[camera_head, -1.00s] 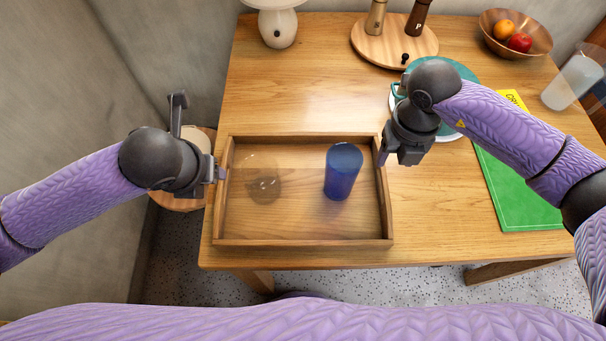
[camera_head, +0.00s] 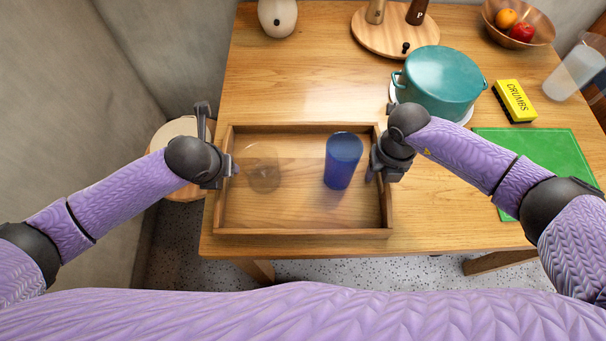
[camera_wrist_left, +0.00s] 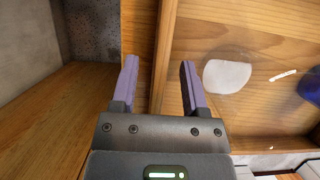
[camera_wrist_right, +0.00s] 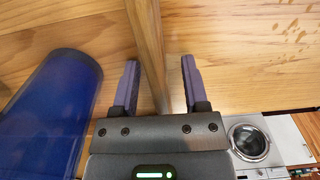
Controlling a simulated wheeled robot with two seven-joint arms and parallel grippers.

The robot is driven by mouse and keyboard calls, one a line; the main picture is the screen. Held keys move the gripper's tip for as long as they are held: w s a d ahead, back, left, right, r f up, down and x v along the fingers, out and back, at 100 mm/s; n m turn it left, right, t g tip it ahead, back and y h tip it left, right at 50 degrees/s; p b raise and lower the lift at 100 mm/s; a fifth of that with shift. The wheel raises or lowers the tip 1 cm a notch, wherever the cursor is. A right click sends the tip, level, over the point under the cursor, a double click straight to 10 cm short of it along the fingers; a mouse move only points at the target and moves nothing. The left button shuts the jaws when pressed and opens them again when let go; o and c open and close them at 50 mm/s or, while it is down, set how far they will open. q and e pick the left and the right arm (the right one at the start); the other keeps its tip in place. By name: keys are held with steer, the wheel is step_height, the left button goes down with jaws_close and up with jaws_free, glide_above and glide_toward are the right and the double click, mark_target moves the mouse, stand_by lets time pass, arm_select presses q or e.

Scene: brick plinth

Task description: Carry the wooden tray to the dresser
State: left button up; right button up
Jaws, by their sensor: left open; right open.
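The wooden tray (camera_head: 300,230) sits on the table near its front edge. A blue cup (camera_head: 343,160) stands in its right half, and a clear glass (camera_head: 262,172) stands in its left half. My left gripper (camera_head: 232,170) is at the tray's left wall; in the left wrist view its open fingers (camera_wrist_left: 160,85) are on either side of that wall (camera_wrist_left: 161,60). My right gripper (camera_head: 374,172) is at the right wall; in the right wrist view its open fingers (camera_wrist_right: 158,85) straddle that wall (camera_wrist_right: 148,45). The blue cup (camera_wrist_right: 50,110) is beside the right gripper.
A teal pot (camera_head: 440,82) stands behind the right gripper, with a yellow box (camera_head: 514,101) and a green mat (camera_head: 545,160) to its right. A round stool (camera_head: 178,150) is left of the table.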

arm_select(q)
jaws_close()
arm_select(e)
jaws_close()
stand_by(1.1)
